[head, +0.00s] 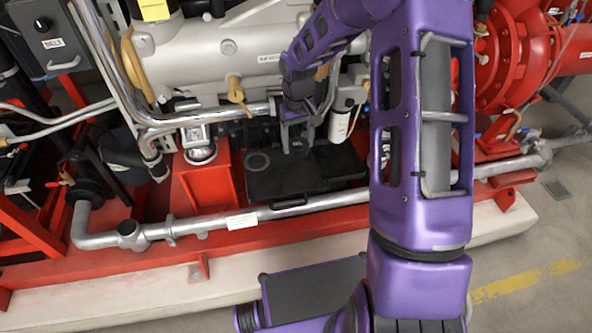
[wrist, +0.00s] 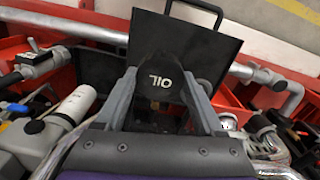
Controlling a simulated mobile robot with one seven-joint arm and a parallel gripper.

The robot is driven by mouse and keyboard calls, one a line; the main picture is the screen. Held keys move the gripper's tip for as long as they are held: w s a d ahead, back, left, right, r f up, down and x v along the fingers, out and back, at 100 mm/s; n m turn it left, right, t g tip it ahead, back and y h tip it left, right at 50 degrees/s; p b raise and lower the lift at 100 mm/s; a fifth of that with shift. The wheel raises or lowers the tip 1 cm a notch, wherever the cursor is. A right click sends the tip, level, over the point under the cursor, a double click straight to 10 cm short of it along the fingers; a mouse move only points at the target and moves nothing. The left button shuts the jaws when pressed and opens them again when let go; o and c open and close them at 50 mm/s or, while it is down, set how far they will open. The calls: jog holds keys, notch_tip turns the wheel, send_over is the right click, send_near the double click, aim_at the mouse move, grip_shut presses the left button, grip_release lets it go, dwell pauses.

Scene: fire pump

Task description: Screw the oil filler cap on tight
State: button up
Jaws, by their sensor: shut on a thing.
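The oil filler cap (wrist: 160,75) is black with white "OIL" lettering that appears upside down in the wrist view. My gripper (wrist: 162,88) has one grey finger on each side of the cap and is shut on it. The filler opening under the cap is hidden, so I cannot tell how the cap sits on it. In the head view my gripper (head: 297,135) points down beside the grey engine (head: 205,60), above a black box-like part. The cap is too small and covered to make out there.
A black panel with a handle (wrist: 205,50) stands just beyond the cap. A white cylindrical filter (head: 339,124) is close to the right of my gripper. A silver pipe (head: 270,211) runs along the red base frame in front. A red pump housing (head: 505,60) stands at right.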

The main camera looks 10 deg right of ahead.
aim_at(298, 174)
notch_tip(298, 174, down, 10)
jog(key=shift+r+b, duration=0.2)
jog(key=shift+b, duration=0.5)
jog(key=shift+f, duration=0.3)
jog(key=o, duration=1.4)
jog(key=shift+r, duration=0.1)
jog(key=shift+c, duration=0.2)
jog(key=r, duration=0.5)
jog(key=r+p, duration=0.1)
jog(key=r, duration=0.5)
jog(key=r+p, duration=0.1)
jog(key=r, duration=0.5)
jog(key=shift+w+a+r, duration=0.1)
jog(key=shift+a+r, duration=0.15)
jog(key=shift+a, duration=0.1)
